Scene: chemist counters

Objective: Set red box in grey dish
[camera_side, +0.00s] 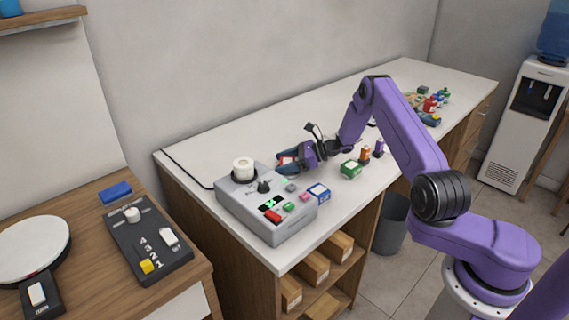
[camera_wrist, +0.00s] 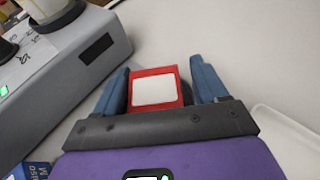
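The red box (camera_wrist: 165,74) has a white label and lies between the blue fingertips of my gripper (camera_wrist: 161,68) in the wrist view. The left finger is right beside it, and a narrow gap shows by the right finger, so the gripper looks open around it. In the side view my gripper (camera_side: 288,161) is low over the white counter, behind the grey control box, with a bit of red between its fingers. Contact with the box is hard to judge. I cannot make out the grey dish for certain; a pale raised rim (camera_wrist: 284,122) shows at the wrist view's right edge.
The grey control box (camera_side: 265,203) with buttons and a white roll stands close to my gripper. A blue-and-white box (camera_side: 318,194), a green box (camera_side: 350,170) and small bottles stand nearby. Several items crowd the counter's far end.

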